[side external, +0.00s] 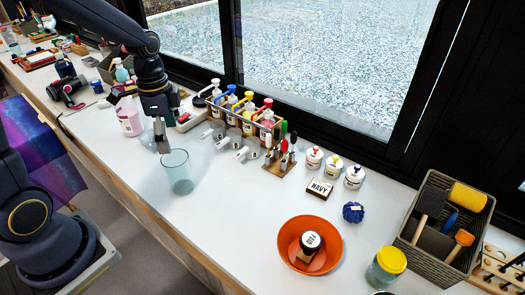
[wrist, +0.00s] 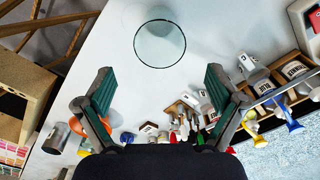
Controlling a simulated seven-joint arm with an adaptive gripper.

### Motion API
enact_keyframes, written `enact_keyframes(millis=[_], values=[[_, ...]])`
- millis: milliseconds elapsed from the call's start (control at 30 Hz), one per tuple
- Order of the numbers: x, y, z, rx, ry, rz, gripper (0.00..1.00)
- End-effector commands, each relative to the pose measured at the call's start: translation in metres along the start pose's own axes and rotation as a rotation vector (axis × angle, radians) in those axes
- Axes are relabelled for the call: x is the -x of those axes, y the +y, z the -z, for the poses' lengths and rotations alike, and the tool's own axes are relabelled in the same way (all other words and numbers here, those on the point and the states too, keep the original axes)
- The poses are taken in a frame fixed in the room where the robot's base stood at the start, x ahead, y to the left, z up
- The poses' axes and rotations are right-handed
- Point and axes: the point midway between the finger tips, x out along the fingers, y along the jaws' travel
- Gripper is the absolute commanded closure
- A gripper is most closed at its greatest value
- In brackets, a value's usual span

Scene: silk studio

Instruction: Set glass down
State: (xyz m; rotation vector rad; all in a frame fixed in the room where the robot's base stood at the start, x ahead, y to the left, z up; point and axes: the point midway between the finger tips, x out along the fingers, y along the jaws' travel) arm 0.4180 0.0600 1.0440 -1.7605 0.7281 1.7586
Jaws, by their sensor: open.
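The glass (side external: 176,172) is a clear, greenish tumbler standing upright on the white counter in the side external view. In the wrist view its round rim (wrist: 160,43) shows ahead of my fingers, near the top middle. My gripper (side external: 162,146) is just behind and to the left of the glass in the side external view. In the wrist view my gripper (wrist: 160,95) is open, its two green-padded fingers wide apart with nothing between them. The glass lies beyond the fingertips and appears apart from them.
A rack of colored bottles (side external: 240,115) and a stand of small tools (side external: 281,155) are right of the glass. An orange bowl (side external: 285,240) and a grey crate (side external: 480,225) stand further right. The white counter (side external: 225,205) is clear right of the glass; its front edge is near.

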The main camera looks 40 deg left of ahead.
Motion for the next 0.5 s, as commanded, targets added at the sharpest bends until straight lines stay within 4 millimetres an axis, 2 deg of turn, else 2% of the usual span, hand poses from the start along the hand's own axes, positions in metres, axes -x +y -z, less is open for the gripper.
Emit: enact_keyframes(millis=[167, 267, 400, 500], values=[[0.020, 0.003, 0.000, 0.018, 0.006, 0.013, 0.06], [0.042, 0.015, -0.001, 0.096, 0.036, 0.063, 0.06], [0.082, 0.048, -0.007, 0.305, 0.139, 0.157, 0.06], [0.103, 0.074, -0.015, 0.466, 0.241, 0.198, 0.06]])
